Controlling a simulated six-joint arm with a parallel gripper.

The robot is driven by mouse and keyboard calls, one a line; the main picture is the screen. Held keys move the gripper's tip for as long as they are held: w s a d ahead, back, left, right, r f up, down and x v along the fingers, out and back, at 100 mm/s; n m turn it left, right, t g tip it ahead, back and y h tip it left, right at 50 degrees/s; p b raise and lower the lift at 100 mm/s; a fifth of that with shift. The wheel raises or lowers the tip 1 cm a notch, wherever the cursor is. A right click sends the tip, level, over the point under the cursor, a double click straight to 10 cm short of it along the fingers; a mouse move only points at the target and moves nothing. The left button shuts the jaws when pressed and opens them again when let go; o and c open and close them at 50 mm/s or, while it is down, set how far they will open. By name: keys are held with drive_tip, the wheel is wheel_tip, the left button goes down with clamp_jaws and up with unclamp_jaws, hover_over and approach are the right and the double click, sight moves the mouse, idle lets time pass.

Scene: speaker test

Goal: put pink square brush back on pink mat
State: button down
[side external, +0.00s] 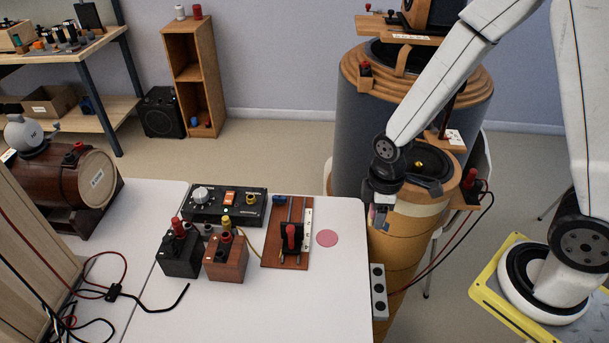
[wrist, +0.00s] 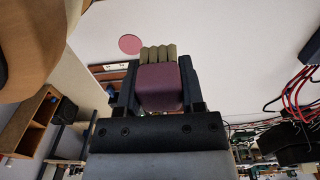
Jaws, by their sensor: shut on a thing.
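The pink square brush (wrist: 160,88) has a dull pink block and olive-tan bristles along one end. My gripper (wrist: 157,82) is shut on it in the wrist view, one finger on each side of the block. In the side view my gripper (side external: 380,212) hangs just past the right edge of the white table, above its level. The brush is small and mostly hidden there. The pink mat (side external: 327,238) is a flat round disc on the table, left of my gripper, and looks bare. It also shows in the wrist view (wrist: 130,44), apart from the brush.
A wooden board with a red-knobbed slider (side external: 291,236) lies just left of the mat. A black control box (side external: 224,206) and two terminal blocks stand farther left. A large wood-and-grey cylinder (side external: 360,130) stands close behind my gripper. A grey socket strip (side external: 378,290) is at the table's right edge.

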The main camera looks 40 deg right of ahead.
drive_tip(key=shift+s, duration=0.45)
drive_tip(key=shift+s+f, duration=0.15)
drive_tip(key=shift+f, duration=2.4)
drive_tip(key=shift+w, duration=0.2)
drive_tip(key=w+f, duration=0.2)
drive_tip(key=w, duration=0.2)
drive_tip(key=w+f, duration=0.3)
drive_tip(key=w, duration=0.1)
drive_tip(key=w+f, duration=0.3)
drive_tip(key=w, duration=0.1)
drive_tip(key=shift+w+a+f, duration=0.25)
drive_tip(key=shift+a, duration=0.1)
drive_tip(key=shift+w+f, duration=0.4)
